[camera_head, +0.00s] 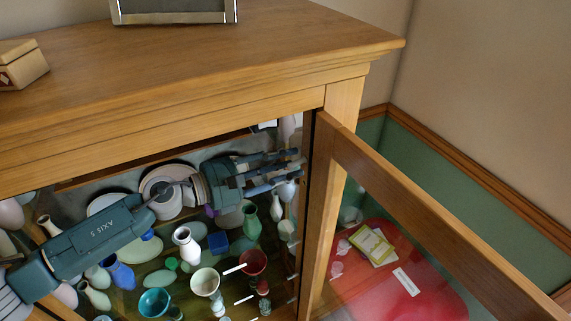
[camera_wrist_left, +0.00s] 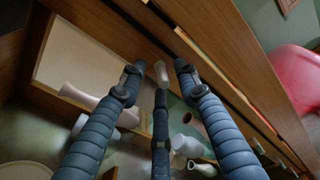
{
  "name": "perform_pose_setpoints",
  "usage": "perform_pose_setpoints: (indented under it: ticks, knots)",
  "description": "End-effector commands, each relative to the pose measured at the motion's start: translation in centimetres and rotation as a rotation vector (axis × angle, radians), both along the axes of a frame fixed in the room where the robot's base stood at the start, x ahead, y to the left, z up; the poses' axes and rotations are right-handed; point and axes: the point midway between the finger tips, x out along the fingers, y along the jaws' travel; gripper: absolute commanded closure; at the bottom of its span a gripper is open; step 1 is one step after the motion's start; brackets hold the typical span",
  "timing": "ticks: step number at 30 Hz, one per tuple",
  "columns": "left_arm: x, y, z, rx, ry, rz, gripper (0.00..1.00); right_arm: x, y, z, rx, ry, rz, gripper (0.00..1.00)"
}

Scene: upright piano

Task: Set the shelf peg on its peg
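My left arm reaches into the open cabinet from the left. My left gripper (camera_head: 294,166) is high inside, close to the right side wall, with its fingers pointing right. In the left wrist view its fingers (camera_wrist_left: 157,75) are spread apart, with nothing clearly held between them. A small pale object (camera_wrist_left: 160,71) shows beyond the fingertips, apparently not gripped; I cannot tell whether it is the shelf peg or a vase. I cannot make out the shelf peg or its seat for certain. My right gripper is not in view.
The cabinet (camera_head: 210,88) holds many vases, bowls and plates close below my arm, including a white vase (camera_head: 186,243) and a green vase (camera_head: 251,221). The glazed door (camera_head: 400,190) stands open at right. A red surface (camera_head: 400,295) lies beyond it.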

Motion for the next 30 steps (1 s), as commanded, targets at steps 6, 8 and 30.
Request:
perform_pose_setpoints:
  ticks: [6,8,30]
  knots:
    - [-0.1,0.2,-0.1,0.0,0.001,0.0,0.68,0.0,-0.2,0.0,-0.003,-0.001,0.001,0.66]
    - [-0.3,0.5,-0.1,0.0,0.002,0.002,0.68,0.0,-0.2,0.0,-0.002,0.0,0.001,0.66]
    - [-6.1,9.9,1.1,0.0,0.002,0.001,0.68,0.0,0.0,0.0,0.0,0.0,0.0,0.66]
